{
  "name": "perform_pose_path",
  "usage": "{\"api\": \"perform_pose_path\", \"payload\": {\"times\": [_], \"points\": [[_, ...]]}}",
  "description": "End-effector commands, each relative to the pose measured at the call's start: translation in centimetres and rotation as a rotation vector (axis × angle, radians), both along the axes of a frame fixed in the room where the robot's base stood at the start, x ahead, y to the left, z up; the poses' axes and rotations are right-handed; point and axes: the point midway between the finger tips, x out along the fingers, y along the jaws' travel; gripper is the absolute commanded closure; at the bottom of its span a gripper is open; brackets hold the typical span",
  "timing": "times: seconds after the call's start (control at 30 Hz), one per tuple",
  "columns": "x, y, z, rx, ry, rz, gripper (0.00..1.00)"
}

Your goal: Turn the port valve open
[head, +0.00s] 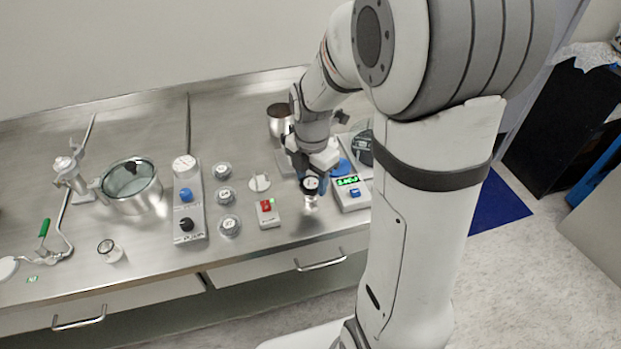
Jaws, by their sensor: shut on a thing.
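My gripper (313,172) is at the right part of the steel bench, pointing down. It is shut on a small clear jar with a dark cap (310,186), just left of a scale. A grey panel (196,205) at centre left has a round gauge, a blue knob (186,195) and a black knob (186,225). A green-handled valve-like fitting (43,229) with metal tubing is at the far left. I cannot tell which of these is the port valve. My gripper is well to the right of both. A round glass-and-steel chamber (133,186) stands left of the panel.
A scale (351,193) with a green display is right of my gripper. A box with a red switch (268,213) and several round containers (229,226) lie left of it. A small jar (110,250) stands near the front edge. A steel cup (280,121) is behind.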

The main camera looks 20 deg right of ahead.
Motion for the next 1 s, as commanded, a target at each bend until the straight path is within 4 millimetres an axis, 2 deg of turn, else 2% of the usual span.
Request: {"api": "perform_pose_path", "payload": {"times": [0.4, 0.93, 0.97, 1.0], "points": [[0.17, 0.08, 0.21, 0.001, -0.005, 0.183, 0.74], [0.13, 0.06, 0.18, 0.000, -0.005, 0.206, 0.74], [0.13, 0.06, 0.18, 0.000, -0.005, 0.206, 0.51], [0.12, 0.05, 0.18, 0.000, -0.005, 0.206, 0.48]]}}
